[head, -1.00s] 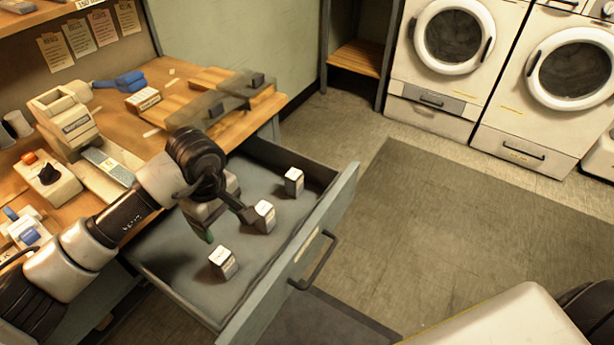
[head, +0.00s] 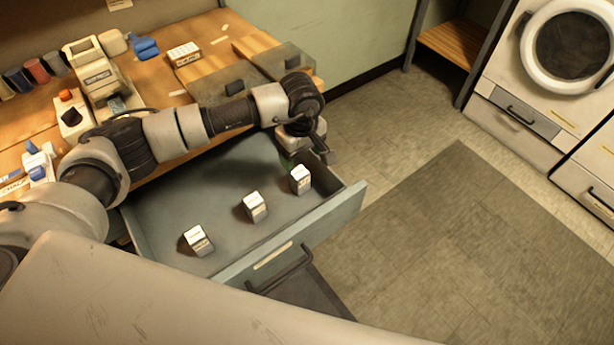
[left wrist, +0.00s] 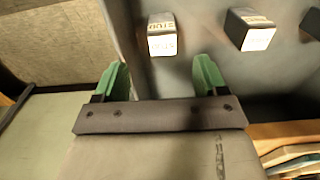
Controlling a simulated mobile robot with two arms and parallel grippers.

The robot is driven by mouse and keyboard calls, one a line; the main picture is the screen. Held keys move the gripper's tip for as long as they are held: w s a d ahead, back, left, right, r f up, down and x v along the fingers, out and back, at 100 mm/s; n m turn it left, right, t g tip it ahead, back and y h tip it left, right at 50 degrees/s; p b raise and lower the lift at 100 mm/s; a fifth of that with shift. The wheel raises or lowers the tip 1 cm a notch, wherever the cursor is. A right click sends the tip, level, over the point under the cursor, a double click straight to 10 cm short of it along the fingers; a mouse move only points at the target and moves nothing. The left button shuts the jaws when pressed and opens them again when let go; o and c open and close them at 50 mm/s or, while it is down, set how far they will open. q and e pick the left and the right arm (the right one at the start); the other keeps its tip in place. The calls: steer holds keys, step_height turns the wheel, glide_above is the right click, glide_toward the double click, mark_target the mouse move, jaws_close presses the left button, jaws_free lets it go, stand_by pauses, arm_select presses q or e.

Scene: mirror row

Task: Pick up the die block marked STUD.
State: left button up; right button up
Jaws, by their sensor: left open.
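Three small white-topped die blocks stand in the open drawer (head: 228,178), in a diagonal row: a near-left block (head: 198,240), a middle block (head: 255,206) and a far-right block (head: 300,179). My left gripper (head: 307,157) is open and empty, just behind the far-right block. In the left wrist view, one block (left wrist: 162,35) lies ahead between the green fingertips, apart from them. A third block (left wrist: 312,22) is cut off by the edge.
The drawer's front panel (head: 335,218) and side walls bound the blocks. The wooden bench (head: 215,60) behind holds a label machine (head: 98,80), a blue tool (head: 145,47) and several spools. Open floor (head: 470,230) lies to the right.

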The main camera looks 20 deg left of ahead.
mark_target(299, 172)
arm_select(q)
step_height(299, 172, down, 3)
steer(key=shift+d+r, duration=0.1)
steer(key=shift+r, duration=0.1)
steer(key=f, duration=0.2)
steer(key=a+f, duration=0.1)
steer(key=f, duration=0.1)
steer(key=shift+f+p, duration=0.15)
steer(key=shift+p, duration=0.15)
steer(key=shift+w+d+f, duration=0.1)
steer(key=shift+f, duration=0.4)
steer(key=c, duration=1.1)
